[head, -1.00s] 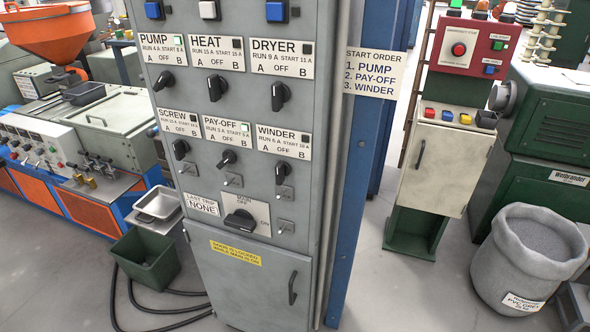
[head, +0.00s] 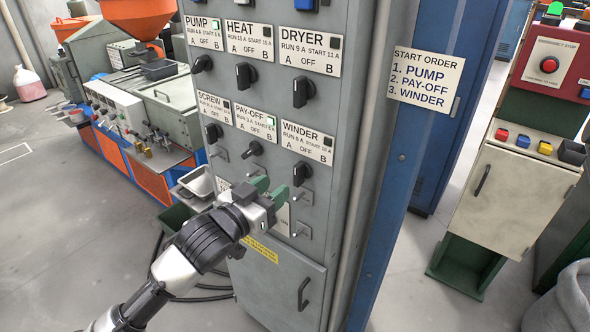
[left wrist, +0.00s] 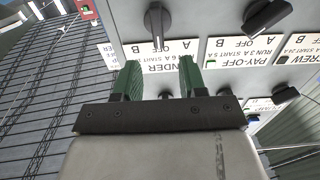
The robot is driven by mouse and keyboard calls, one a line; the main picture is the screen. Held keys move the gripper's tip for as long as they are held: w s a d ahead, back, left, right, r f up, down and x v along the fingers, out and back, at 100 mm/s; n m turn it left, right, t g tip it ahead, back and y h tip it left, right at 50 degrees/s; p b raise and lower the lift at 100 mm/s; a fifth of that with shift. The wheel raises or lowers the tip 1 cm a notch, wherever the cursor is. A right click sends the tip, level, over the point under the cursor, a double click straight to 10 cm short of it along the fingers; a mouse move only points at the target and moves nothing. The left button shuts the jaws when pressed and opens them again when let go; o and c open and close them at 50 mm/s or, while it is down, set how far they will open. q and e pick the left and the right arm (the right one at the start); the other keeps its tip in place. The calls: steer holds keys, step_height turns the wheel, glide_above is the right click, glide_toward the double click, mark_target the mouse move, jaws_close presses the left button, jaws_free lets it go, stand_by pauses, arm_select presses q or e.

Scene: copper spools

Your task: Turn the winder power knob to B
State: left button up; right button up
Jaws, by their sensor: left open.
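The winder knob (head: 300,172) is a black handle on the grey panel (head: 330,215), below the white WINDER label (head: 307,142). Its handle looks upright, at OFF. In the left wrist view, which is upside down, the winder knob (left wrist: 157,22) is near the top, beyond the fingertips. My left gripper (head: 270,189) is open, with green fingers just left of and below the knob in the head view. Its fingers (left wrist: 158,78) also show in the left wrist view, apart with nothing held between them. The WINDER lamp is dark. My right gripper is out of view.
The pay-off knob (head: 253,148) is close on the left, tilted, with its lamp lit green. Small toggle switches (head: 302,230) stick out below the winder knob. A START ORDER sign (head: 427,77) lists pump, pay-off, winder. Open floor lies right of the blue cabinet.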

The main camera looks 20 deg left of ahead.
mark_target(295, 172)
arm_select(q)
steer(key=p+x, duration=0.1)
steer(key=x, duration=0.6)
steer(key=shift+d, duration=0.2)
jaws_close()
